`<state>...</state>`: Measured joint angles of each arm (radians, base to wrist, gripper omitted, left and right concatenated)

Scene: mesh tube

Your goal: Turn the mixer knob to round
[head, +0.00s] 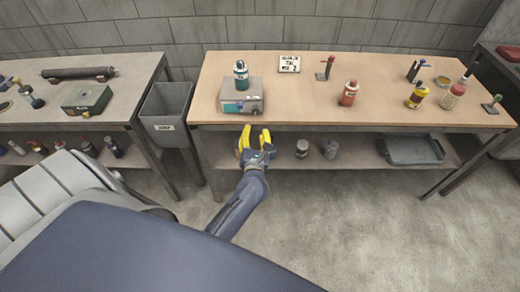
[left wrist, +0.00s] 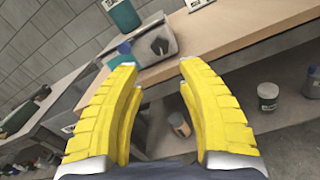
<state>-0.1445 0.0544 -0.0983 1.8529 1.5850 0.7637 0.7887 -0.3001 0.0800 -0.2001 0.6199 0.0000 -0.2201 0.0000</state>
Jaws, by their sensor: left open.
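The mixer (head: 254,88) is a grey box near the front left edge of the wooden table, with a teal front panel. A teal and white bottle (head: 241,76) stands upright on top of it. In the left wrist view the mixer (left wrist: 137,42) is beyond the fingertips, with a dark knob-like part (left wrist: 160,46) on its face; the knob's setting is too small to read. My left gripper (head: 255,138) has yellow fingers, spread open and empty. It is in front of and below the table edge, apart from the mixer. My right gripper is not in view.
The wooden table (head: 310,100) also holds a red bottle (head: 348,93), yellow bottle (head: 417,96) and small stands at the right. Its front edge lies close to my left gripper. A grey bin (head: 166,112) stands left of it. Jars (head: 302,148) sit on the lower shelf.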

